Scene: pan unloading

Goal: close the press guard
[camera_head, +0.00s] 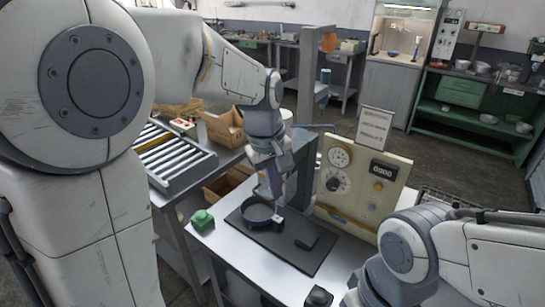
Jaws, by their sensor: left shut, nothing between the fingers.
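My left gripper (274,200) reaches down from the left arm over the bench, its fingers shut and empty. It is small here, right at a dark blue round pan (248,221); I cannot tell whether it touches it. The pan sits on a black mat (290,256) on the pale bench. Behind the mat stands a cream control panel (340,208) with a gauge, a knob and a display. I cannot clearly make out a press guard. My right arm comes in from the right, and its gripper is not visible.
A green object (202,221) sits at the bench's left edge. A dark block (307,241) lies on the mat, and a dark object (318,297) is at the front. A roller conveyor (176,158) and cardboard boxes (225,128) are on the left. A grey post rises behind.

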